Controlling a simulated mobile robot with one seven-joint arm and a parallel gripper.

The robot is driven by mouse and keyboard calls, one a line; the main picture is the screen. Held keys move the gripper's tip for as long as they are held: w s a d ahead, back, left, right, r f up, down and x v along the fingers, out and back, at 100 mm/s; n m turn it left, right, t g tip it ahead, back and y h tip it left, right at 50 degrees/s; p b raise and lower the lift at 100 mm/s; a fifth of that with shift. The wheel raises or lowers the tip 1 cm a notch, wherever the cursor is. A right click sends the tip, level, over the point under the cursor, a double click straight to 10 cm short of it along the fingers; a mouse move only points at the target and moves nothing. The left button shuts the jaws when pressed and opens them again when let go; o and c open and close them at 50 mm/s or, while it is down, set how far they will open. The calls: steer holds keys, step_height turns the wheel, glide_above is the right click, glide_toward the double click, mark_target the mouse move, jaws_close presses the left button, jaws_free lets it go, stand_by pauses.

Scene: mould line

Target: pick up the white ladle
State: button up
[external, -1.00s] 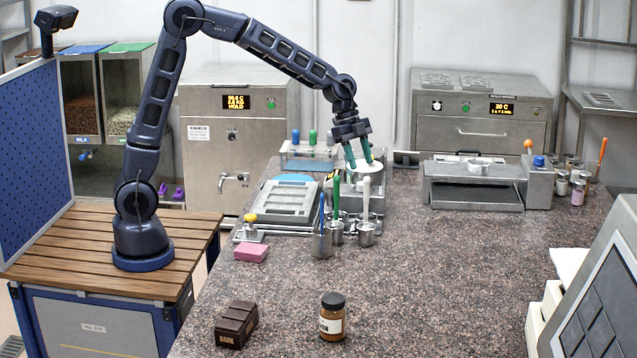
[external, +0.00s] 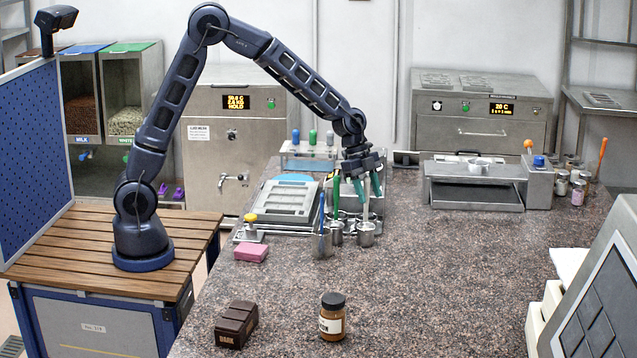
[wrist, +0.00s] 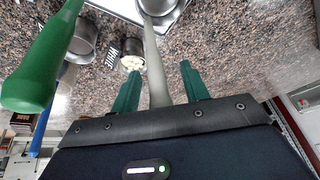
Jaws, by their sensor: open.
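The white ladle (external: 366,215) stands upright at the right of a group of ladles on the counter, its metal cup at the bottom. My gripper (external: 368,188) is open over it, fingers pointing down around the upper handle. In the wrist view the ladle's pale handle (wrist: 154,65) runs between the two green fingers of my gripper (wrist: 163,72), nearer the left finger. Its metal cup is partly cut off at the top edge. I cannot tell whether a finger touches the handle.
The green ladle (wrist: 45,55) stands close on the left in the wrist view, its handle near my left finger. The blue ladle (external: 322,225) is farther left. A grey mould tray (external: 283,203) lies behind them. The counter (external: 440,270) to the right is clear.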

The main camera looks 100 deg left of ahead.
steer(key=shift+c, duration=0.5)
steer(key=shift+r, duration=0.1)
jaws_close()
